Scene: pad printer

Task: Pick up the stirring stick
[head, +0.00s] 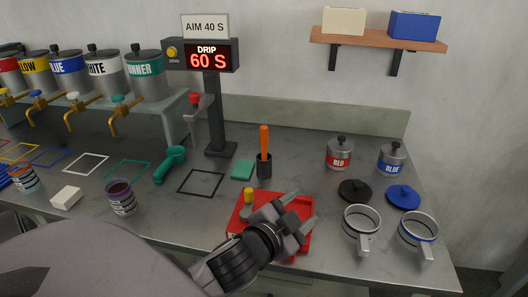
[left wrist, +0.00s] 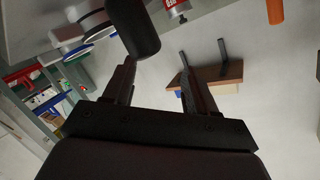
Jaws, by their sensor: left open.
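The stirring stick (head: 264,139) appears to be the upright orange-handled tool in the head view. Its lower end is hidden inside a small dark cup (head: 264,169) on the bench. My left gripper (head: 304,210) is open, above the red tray and to the right of and nearer than the cup. It is apart from the stick. In the left wrist view, an orange rounded end (left wrist: 276,10), likely the stick's handle, shows at the top right, outside the fingers. A dark rounded cylinder (left wrist: 135,35) shows near the fingertips; I cannot tell what it is. My right gripper is not in view.
A red tray (head: 237,220) lies under my left gripper. Two metal mugs (head: 361,227) and black and blue lids (head: 403,196) are right of it. Red and blue cans (head: 340,156) stand behind. A sign post (head: 214,110) stands behind the cup, with a green pad (head: 242,169) beside it.

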